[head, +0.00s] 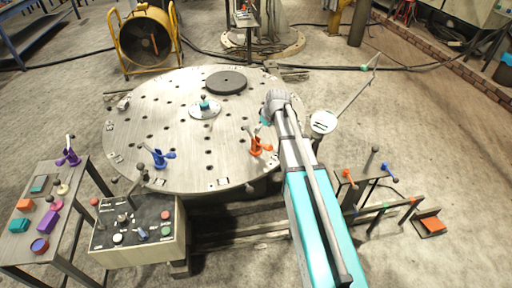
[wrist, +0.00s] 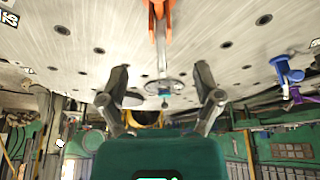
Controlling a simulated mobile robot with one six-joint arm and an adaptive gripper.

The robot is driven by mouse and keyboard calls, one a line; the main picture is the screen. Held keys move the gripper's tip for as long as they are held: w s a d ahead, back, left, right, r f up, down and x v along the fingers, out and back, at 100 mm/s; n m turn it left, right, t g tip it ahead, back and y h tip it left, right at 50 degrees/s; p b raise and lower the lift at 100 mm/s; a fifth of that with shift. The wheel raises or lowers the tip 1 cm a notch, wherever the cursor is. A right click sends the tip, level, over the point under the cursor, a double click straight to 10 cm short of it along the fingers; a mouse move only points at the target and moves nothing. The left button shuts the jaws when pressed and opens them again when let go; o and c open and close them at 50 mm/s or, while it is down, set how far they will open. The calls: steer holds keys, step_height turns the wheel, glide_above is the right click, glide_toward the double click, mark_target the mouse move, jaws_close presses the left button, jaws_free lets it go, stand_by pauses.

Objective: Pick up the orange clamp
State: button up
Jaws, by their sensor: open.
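The orange clamp (head: 258,145) stands on the round perforated metal table near its front right edge, just left of my arm in the head view. In the wrist view the orange clamp (wrist: 158,18) shows at the top centre, cut off by the frame edge, with a grey rod. My gripper (wrist: 162,82) has its two fingers spread wide apart, with nothing held between them. The clamp lies beyond the fingertips and does not visibly touch them. In the head view my wrist is above the table behind the clamp, and the fingers are mostly hidden.
A blue clamp (head: 159,157) stands on the round table (head: 190,180) to the left. A dark disc (head: 226,83) and a small round fixture (head: 204,109) lie farther back. A control box (head: 135,235) and a side table with a purple clamp (head: 68,157) stand front left.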

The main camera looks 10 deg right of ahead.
mark_target(257, 139)
steer(key=shift+b+x, duration=3.95)
steer(key=shift+x, duration=0.35)
steer(key=shift+b+x, duration=2.4)
steer(key=shift+x, duration=0.2)
jaws_close()
